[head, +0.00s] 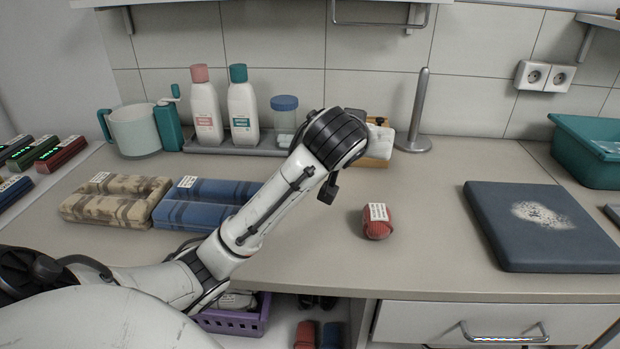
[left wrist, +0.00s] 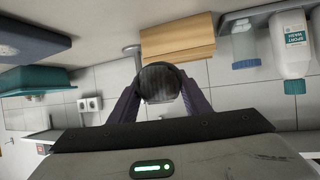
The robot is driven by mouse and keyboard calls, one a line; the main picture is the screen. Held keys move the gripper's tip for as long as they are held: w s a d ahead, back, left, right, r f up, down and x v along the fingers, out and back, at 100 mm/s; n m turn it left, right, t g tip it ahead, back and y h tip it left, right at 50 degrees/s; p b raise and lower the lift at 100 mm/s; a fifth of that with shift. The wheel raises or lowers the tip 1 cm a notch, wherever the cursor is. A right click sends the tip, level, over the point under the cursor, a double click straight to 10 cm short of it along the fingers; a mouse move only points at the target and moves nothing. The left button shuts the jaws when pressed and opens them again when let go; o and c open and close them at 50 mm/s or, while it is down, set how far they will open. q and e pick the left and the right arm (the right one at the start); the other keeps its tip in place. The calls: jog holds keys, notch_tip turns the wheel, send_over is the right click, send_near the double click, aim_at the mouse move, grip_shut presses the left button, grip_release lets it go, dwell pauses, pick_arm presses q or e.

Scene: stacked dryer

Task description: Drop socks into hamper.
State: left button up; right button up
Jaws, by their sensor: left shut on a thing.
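My left arm reaches over the counter in the head view. Its gripper is hidden there behind my dark wrist. In the left wrist view my left gripper (left wrist: 160,100) is shut on a dark grey rounded bundle (left wrist: 160,82), which looks like rolled socks. A red rolled bundle (head: 377,228) with a white label, also sock-like, lies on the counter right of my wrist. A purple basket (head: 236,320) with pale contents stands below the counter edge; I cannot tell whether it is the hamper. My right gripper is in neither view.
Folded tan (head: 115,200) and blue (head: 205,203) fabrics lie left on the counter. Two bottles (head: 205,110), a jar and a wooden box stand at the back. The front middle is clear.

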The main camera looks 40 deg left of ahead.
pick_arm(q)
jog(key=a+f+n+y, duration=0.1)
jog(key=a+f, duration=0.2)
jog(key=a, duration=0.1)
jog(key=a+f+n+g+y, duration=0.1)
jog(key=a+f, duration=0.2)
jog(key=a, duration=0.1)
jog(key=w+a+f+n+g+y, duration=0.1)
jog(key=a+f, duration=0.2)
jog(key=shift+a+f, duration=0.25)
jog(key=shift+a, duration=0.15)
jog(key=shift+f, duration=2.25)
jog(key=shift+f, duration=0.1)
jog(key=o, duration=1)
jog(key=shift+f, duration=0.1)
jog(key=shift+o, duration=0.2)
